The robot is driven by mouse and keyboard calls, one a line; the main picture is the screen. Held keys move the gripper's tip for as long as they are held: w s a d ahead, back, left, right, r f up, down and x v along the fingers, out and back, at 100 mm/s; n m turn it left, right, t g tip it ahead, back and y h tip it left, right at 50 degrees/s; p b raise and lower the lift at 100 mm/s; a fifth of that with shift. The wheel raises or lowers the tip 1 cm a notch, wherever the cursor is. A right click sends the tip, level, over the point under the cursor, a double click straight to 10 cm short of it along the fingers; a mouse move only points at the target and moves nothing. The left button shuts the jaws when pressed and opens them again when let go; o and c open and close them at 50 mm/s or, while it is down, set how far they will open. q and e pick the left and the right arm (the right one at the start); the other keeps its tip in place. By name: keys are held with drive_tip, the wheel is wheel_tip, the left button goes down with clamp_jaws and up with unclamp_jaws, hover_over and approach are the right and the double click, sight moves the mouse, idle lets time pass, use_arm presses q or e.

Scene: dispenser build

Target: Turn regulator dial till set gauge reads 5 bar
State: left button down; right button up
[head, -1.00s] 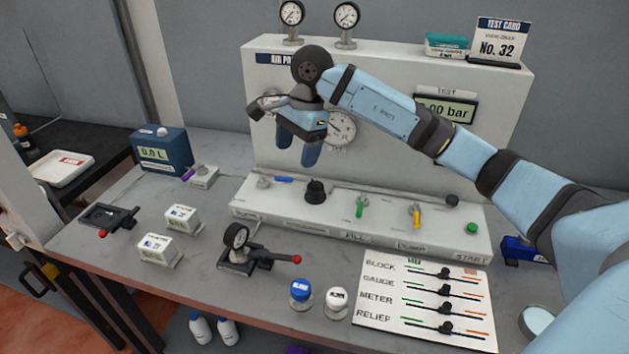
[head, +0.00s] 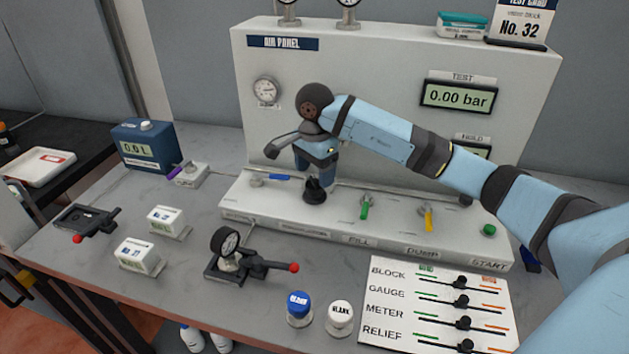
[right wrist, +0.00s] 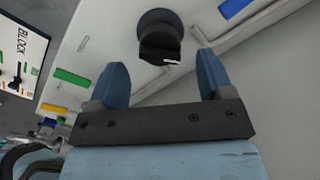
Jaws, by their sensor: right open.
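The regulator dial, a black knob (head: 314,190), stands on the sloped front ledge of the air panel. It also shows in the right wrist view as a black knob (right wrist: 160,36) with a small white mark. My right gripper (head: 318,172) is just above the dial, pointing down. In the right wrist view its two blue fingers (right wrist: 160,68) are apart, with the dial just beyond their tips and nothing between them. My right arm hides the larger panel gauge. My left gripper is not in view.
Green (head: 365,208) and yellow (head: 428,217) valve levers and a green button (head: 489,230) lie right of the dial on the ledge. The test display (head: 458,96) reads 0.00 bar.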

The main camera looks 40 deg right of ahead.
sight(315, 179)
drive_tip(key=shift+f, duration=1.7)
drive_tip(key=c, duration=0.9)
drive_tip(key=shift+m, duration=0.3)
drive_tip(key=m, duration=1.2)
drive_tip(key=shift+m, duration=0.3)
